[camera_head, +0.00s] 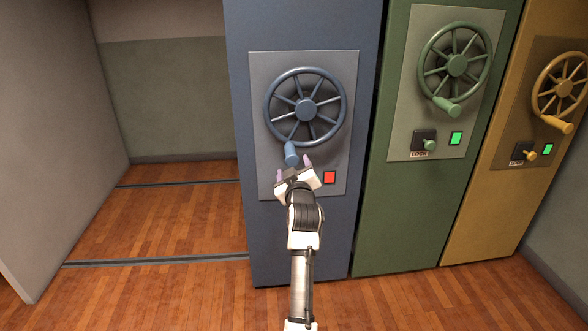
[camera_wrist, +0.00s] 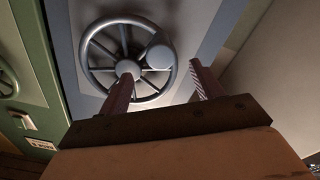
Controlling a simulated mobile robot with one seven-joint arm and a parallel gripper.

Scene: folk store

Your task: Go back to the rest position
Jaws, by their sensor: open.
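My gripper (camera_head: 293,167) is at the front of the blue cabinet (camera_head: 305,245), just below the blue handwheel (camera_head: 305,109) and close to its knob (camera_head: 291,153). In the wrist view my gripper (camera_wrist: 160,80) shows two fingers set wide apart with nothing between them. The handwheel (camera_wrist: 102,72) lies beyond the fingers, and its round knob (camera_wrist: 159,56) appears in the space between them. I cannot tell whether a finger touches the knob. My forearm rises from the bottom of the head view.
A red lit button (camera_head: 330,177) is right of my gripper. A green cabinet (camera_head: 405,215) and a yellow cabinet (camera_head: 490,205) stand to the right, each with a wheel, a lever and a green button. An empty bay with wooden floor (camera_head: 165,220) and floor rails is left.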

